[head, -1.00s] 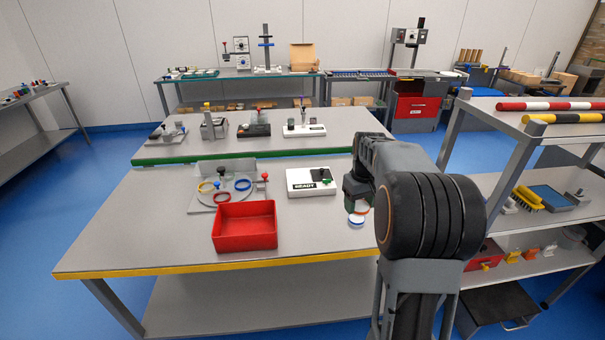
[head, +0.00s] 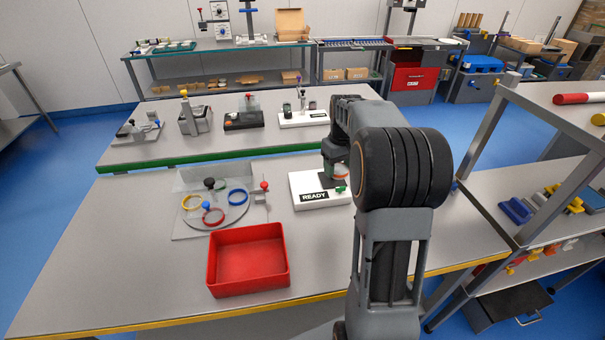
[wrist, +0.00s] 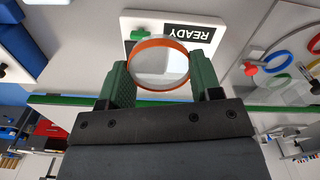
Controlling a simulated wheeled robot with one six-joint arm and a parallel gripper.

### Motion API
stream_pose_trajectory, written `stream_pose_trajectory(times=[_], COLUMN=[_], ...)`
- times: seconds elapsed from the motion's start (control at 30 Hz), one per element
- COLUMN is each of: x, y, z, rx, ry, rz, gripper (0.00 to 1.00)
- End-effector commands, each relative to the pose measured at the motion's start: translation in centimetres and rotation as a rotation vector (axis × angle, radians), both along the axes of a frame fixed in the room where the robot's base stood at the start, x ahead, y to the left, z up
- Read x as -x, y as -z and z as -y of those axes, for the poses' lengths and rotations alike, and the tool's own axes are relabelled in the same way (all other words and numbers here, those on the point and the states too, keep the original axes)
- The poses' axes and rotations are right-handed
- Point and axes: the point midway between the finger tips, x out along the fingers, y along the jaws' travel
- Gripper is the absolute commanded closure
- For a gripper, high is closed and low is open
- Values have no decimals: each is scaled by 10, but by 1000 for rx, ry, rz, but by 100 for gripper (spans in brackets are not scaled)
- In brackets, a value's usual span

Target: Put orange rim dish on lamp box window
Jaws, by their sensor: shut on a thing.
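The orange rim dish (wrist: 158,44) is a shallow round dish with a pale, clear-looking middle. My gripper (wrist: 159,70) is shut on it, one green finger at each side. In the head view, my gripper (head: 335,160) holds the dish (head: 342,170) above the back right part of the lamp box. The lamp box (head: 306,190) is white, with a READY label and a green knob (head: 341,190). Its dark window (head: 331,181) shows just below my gripper. In the wrist view the dish overlaps the lamp box (wrist: 180,20), and I cannot make out the window there.
A red tray (head: 248,262) stands at the front of the table. A grey fixture (head: 215,200) with yellow, red and blue rings is left of the lamp box. A shelf rack (head: 500,150) stands close on the right. The table's left part is clear.

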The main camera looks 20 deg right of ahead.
Motion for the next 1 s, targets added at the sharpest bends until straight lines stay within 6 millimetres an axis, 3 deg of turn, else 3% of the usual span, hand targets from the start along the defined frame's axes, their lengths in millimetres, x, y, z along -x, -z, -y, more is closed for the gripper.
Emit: stream_pose_trajectory(times=[0.33, 0.5, 0.67, 1.0], x=[-76, -99, -112, -123], y=[34, 65, 82, 97], z=[-29, -38, -43, -48], rx=[-2, -2, -1, -1], ry=[0, 0, -1, -1], rz=[-4, -4, -3, -2], gripper=[64, 64, 64, 64])
